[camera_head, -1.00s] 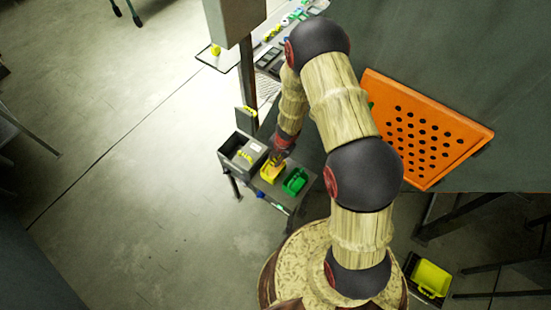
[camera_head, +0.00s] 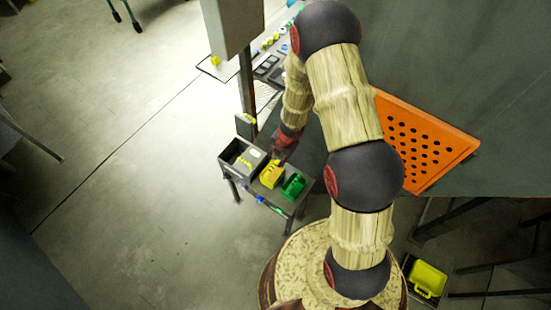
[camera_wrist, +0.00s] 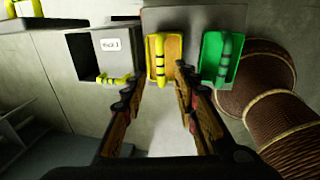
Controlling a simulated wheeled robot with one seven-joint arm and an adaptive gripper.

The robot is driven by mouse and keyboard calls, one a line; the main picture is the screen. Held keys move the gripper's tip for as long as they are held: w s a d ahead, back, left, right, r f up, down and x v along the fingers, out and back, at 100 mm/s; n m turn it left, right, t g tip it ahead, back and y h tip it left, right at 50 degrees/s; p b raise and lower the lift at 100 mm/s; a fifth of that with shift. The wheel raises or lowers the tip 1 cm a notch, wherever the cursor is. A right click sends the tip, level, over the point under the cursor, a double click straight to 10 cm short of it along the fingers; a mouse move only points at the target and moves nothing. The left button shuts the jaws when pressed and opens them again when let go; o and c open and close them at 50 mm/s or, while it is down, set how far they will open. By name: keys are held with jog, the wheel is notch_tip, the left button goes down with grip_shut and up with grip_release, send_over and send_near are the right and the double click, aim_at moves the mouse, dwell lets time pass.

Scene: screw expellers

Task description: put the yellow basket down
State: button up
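The yellow basket (camera_head: 271,175) stands on a small dark table, beside the green basket (camera_head: 292,186). In the wrist view the yellow basket (camera_wrist: 174,50) has a raised yellow handle with dark bands, and the green basket (camera_wrist: 221,60) is to its right. My gripper (camera_head: 282,152) is just above and behind the yellow basket in the head view. In the wrist view my gripper (camera_wrist: 158,76) is open, its fingers spread to either side of the basket's near end. Nothing is seen held between them.
A grey box (camera_wrist: 90,58) with a white label and yellow handle stands left of the yellow basket, close beside it. An orange perforated panel (camera_head: 425,140) is right of my arm. Another yellow basket (camera_head: 428,278) sits low at the right. Open floor lies left.

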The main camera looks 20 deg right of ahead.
jog(key=w+d+r+m+t+h, duration=0.1)
jog(key=d+r+m+h, duration=0.2)
jog(key=r, duration=0.8)
jog(key=w+d+r+m+t+p, duration=0.1)
jog(key=d+r+m+t, duration=0.3)
jog(key=r, duration=0.6)
jog(key=w+d+r+m+g+h, duration=0.15)
jog(key=r+m, duration=0.25)
jog(key=r, duration=0.7)
jog(key=s+r+m, duration=0.8)
jog(key=s+r, duration=0.3)
jog(key=r, duration=0.1)
jog(key=s+a+r+m+y, duration=0.1)
jog(key=s+a+r+m, duration=0.1)
jog(key=s, duration=0.5)
jog(key=s+a+r+m+y, duration=0.2)
jog(key=s+a+r+m, duration=0.1)
jog(key=s+a, duration=0.4)
jog(key=shift+m, duration=0.6)
